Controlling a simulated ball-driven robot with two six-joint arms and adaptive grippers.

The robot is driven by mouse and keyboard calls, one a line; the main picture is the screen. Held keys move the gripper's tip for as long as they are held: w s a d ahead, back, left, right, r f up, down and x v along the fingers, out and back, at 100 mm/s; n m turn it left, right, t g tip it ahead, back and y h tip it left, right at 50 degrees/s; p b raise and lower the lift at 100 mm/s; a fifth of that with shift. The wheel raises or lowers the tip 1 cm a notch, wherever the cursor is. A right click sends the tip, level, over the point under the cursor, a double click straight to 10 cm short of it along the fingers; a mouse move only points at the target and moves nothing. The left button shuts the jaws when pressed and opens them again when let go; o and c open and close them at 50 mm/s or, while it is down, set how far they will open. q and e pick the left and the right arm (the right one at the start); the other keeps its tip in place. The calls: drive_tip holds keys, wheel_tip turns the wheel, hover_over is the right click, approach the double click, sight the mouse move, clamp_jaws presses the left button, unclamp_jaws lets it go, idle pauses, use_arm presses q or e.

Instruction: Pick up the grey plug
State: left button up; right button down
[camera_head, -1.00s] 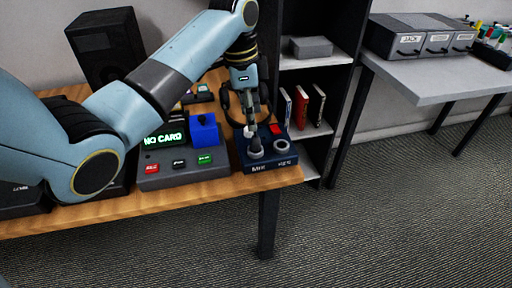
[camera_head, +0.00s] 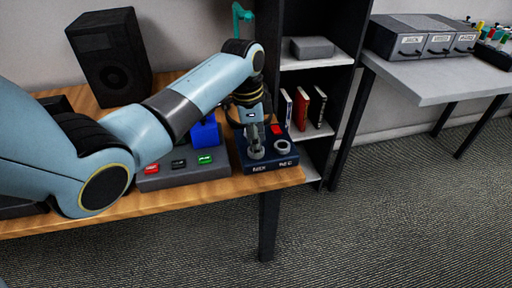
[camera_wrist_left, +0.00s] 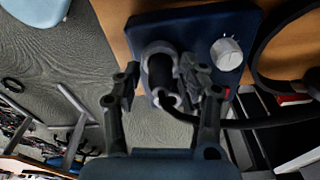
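The grey plug (camera_wrist_left: 159,70) stands in a dark blue box (camera_wrist_left: 190,18) in the left wrist view, with a dark cable beside it. My left gripper (camera_wrist_left: 161,78) has one finger on each side of the plug. A gap shows between the plug and the left finger; whether the right finger touches it I cannot tell. In the head view my left gripper (camera_head: 256,148) is low over the left part of the blue box (camera_head: 268,166) and mostly hides the plug. My right gripper is not in view.
A pale round fitting (camera_head: 282,147) sits beside the plug on the box; a red button is behind it. A grey console (camera_head: 184,175) with coloured buttons and a blue block (camera_head: 205,132) stand left. A black shelf (camera_head: 345,75) stands right of the wooden table.

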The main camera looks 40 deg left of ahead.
use_arm(q)
clamp_jaws()
